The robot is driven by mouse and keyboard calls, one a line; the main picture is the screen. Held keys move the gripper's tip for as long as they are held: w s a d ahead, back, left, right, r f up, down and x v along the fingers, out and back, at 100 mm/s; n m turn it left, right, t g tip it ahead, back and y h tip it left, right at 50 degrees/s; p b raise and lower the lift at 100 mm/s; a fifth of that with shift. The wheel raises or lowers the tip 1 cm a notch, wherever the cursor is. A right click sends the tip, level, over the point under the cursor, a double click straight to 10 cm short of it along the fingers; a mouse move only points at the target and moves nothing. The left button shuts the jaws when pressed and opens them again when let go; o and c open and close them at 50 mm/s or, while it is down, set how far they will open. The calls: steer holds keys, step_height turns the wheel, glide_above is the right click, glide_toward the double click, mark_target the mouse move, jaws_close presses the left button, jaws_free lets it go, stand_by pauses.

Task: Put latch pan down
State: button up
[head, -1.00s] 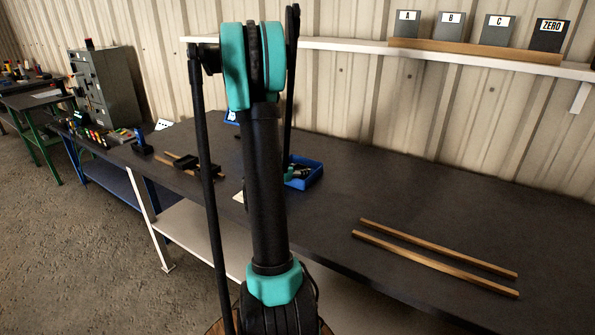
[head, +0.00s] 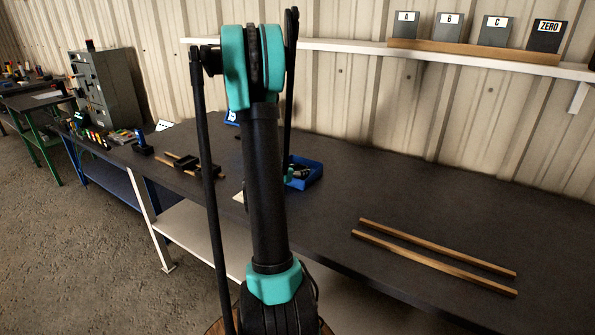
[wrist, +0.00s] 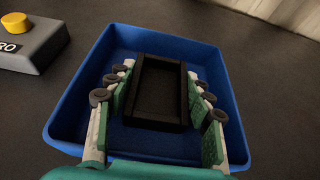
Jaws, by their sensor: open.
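The latch pan (wrist: 157,92), a black open rectangular box, rests inside a blue tray (wrist: 214,62) in the wrist view. My gripper (wrist: 159,76) is open, with its grey and green fingers down in the tray on either side of the pan. Narrow gaps show between the fingers and the pan's sides; contact near the lower finger pads is hard to tell. In the head view the blue tray (head: 313,177) stands on the dark bench behind my arm, which hides part of it. The pan cannot be made out clearly there.
A grey box with a yellow button (wrist: 15,22) stands left of the tray. Two wooden strips (head: 435,255) lie on the bench at right, with clear bench around them. Dark parts (head: 182,161) lie further left. A shelf (head: 350,47) holds labelled blocks.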

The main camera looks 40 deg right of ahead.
steer(key=shift+s, duration=0.15)
steer(key=v, duration=1.2)
steer(key=shift+r, duration=0.15)
